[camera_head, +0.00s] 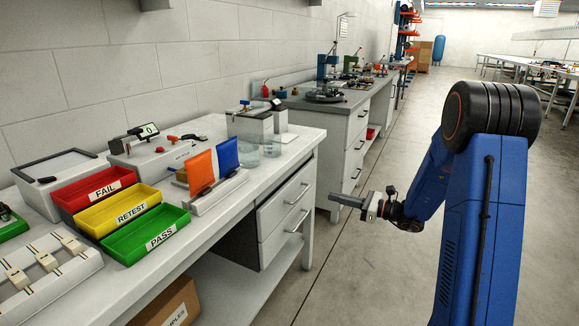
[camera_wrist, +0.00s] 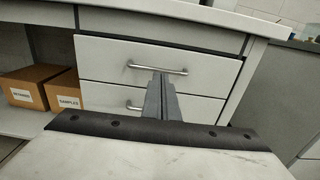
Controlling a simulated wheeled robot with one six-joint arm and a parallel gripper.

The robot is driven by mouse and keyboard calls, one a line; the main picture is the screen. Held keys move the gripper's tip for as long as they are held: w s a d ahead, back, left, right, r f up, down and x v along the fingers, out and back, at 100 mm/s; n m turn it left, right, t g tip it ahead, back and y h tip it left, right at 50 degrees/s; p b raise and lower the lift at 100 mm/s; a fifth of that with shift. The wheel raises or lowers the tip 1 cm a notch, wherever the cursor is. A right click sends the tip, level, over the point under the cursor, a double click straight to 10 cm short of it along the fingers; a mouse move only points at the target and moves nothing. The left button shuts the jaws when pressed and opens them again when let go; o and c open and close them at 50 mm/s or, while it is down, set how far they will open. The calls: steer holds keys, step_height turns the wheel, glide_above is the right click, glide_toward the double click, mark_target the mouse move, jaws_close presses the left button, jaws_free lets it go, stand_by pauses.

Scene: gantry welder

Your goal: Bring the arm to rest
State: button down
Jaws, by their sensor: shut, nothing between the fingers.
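My gripper (camera_head: 340,199) is in the head view, at the end of my blue arm, in front of the bench drawers and a little below the bench top. Its fingers point left toward the bench. In the wrist view my gripper (camera_wrist: 162,80) shows its two fingers together, with nothing between them. Behind the fingers is the drawer front (camera_wrist: 105,54) with its metal handle. The fingertips overlap the handle in the wrist view, but in the head view they look apart from the drawers.
The white bench (camera_head: 225,215) holds a red FAIL tray (camera_head: 75,191), a yellow RETEST tray (camera_head: 152,196) and a green PASS tray (camera_head: 130,250). Cardboard boxes (camera_wrist: 34,72) sit under the bench. Another bench (camera_head: 345,110) stands farther back. Open floor (camera_head: 355,265) lies between bench and arm.

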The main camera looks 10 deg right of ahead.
steer(key=s+a+r+n+g+h, duration=0.25)
steer(key=s+a+n+g, duration=0.35)
steer(key=s, duration=0.7)
steer(key=s+a+r+n+g+h, duration=0.25)
steer(key=s+a+n, duration=0.4)
steer(key=s, duration=0.55)
steer(key=s+d+n+t+h, duration=0.1)
steer(key=s+d+n+h, duration=0.4)
steer(key=s, duration=0.4)
steer(key=s+d+n+t+h, duration=0.2)
steer(key=s+d+n+h, duration=0.2)
steer(key=s, duration=0.6)
steer(key=d+n, duration=0.2)
steer(key=n, duration=0.1)
steer(key=shift+d+r+h, duration=0.25)
steer(key=shift+r+h, duration=0.15)
steer(key=shift+s+n, duration=0.1)
steer(key=shift+n, duration=0.15)
